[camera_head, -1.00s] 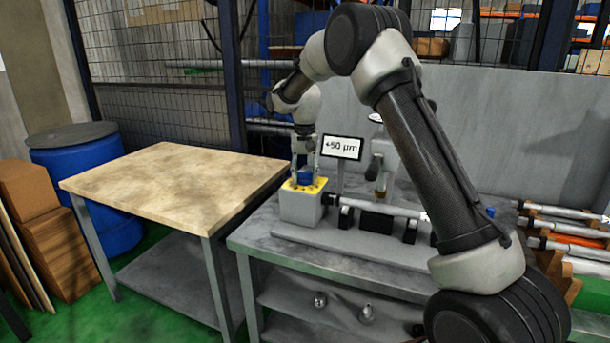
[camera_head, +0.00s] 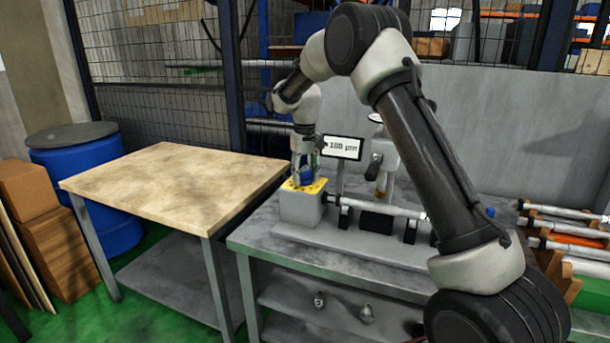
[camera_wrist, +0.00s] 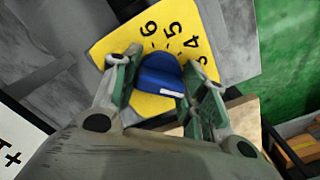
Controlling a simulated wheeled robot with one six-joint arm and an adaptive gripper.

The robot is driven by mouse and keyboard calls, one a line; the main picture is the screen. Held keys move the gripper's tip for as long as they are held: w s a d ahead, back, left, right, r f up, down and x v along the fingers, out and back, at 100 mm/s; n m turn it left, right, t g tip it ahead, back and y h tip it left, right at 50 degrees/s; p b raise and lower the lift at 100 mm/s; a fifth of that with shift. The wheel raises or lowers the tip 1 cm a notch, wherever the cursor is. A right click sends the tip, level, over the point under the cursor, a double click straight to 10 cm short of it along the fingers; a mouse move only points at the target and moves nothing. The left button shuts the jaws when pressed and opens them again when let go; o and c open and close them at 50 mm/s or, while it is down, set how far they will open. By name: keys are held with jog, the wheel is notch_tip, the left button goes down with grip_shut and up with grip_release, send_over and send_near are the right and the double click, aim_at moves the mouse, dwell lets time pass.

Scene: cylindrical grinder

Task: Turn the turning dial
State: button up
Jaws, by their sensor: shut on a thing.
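The turning dial is a blue knob (camera_wrist: 160,72) with a white mark, on a yellow numbered plate (camera_wrist: 110,42). In the head view the blue knob (camera_head: 306,174) sits on the yellow top (camera_head: 290,187) of a grey box (camera_head: 299,208) at the left end of the grinder. My gripper (camera_head: 305,172) reaches down onto it from above. In the wrist view the green-padded fingers of my gripper (camera_wrist: 163,84) stand on both sides of the knob, shut on it. The lower part of the plate is partly hidden by the fingers.
A display (camera_head: 342,147) behind the box appears to read 100 µm. A shaft (camera_head: 385,207) lies across the grinder to the right. A wooden-topped table (camera_head: 170,180) stands clear at the left. More rods (camera_head: 565,228) rest on a rack at the right.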

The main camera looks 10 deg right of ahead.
aim_at(305, 172)
jog(key=o, duration=1)
notch_tip(305, 172, up, 12)
jog(key=shift+r, duration=0.1)
jog(key=shift+s, duration=0.1)
